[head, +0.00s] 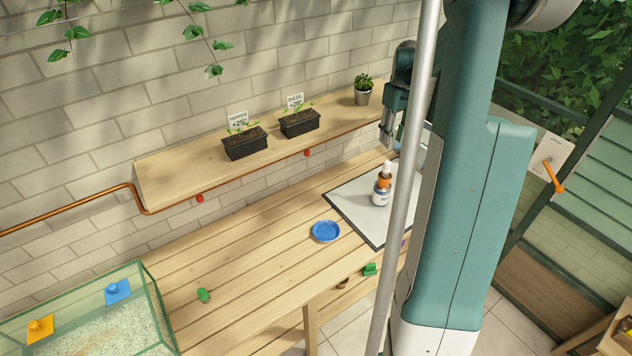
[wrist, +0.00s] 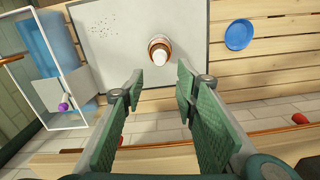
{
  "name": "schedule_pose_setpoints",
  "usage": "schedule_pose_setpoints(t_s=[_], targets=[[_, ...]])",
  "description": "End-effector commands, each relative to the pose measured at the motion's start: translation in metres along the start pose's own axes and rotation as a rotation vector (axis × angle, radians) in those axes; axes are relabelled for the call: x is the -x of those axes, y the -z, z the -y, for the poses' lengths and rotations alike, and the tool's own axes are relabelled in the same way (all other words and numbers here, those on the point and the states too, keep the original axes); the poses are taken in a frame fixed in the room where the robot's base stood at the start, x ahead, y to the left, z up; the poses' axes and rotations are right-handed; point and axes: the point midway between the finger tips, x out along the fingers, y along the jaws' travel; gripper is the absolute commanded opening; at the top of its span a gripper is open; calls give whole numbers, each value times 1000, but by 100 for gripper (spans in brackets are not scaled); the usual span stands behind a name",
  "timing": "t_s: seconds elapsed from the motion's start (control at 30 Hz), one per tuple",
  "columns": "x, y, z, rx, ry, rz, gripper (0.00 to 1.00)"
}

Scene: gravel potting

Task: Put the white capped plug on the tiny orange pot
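The white capped plug (head: 387,167) stands upright at the top of an orange-brown part, which I take for the tiny orange pot (head: 383,181). Below that is a white body with a dark-printed label, standing on a grey mat. In the wrist view the plug (wrist: 161,54) shows from above, ringed by the orange-brown rim (wrist: 160,42). Whether the plug is seated or only resting there I cannot tell. My gripper (wrist: 160,80) is open and empty, its green fingers apart, with the plug beyond the fingertips. In the head view my gripper (head: 389,138) is above and behind the plug.
The black-edged grey mat (head: 351,207) lies on the slatted bench. A blue dish (head: 326,231) is beside it. A shelf (head: 190,177) with planters runs behind. A clear-sided box (wrist: 66,79) stands left of the mat in the wrist view. A glass tank (head: 148,295) is far left.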

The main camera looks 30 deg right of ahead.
Motion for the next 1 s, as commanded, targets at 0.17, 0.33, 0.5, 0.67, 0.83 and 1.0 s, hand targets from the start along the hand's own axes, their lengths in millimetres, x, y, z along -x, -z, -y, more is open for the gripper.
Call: schedule_pose_setpoints(t_s=[0.17, 0.33, 0.5, 0.67, 0.83, 1.0], targets=[[7, 1, 12, 4, -5, -8, 30], [23, 1, 41, 12, -18, -29, 30], [45, 0, 84, 23, -36, -62, 30], [65, -5, 126, 31, -52, -98, 30], [84, -14, 170, 42, -64, -137, 30], [99, -26, 213, 53, -74, -179, 30]])
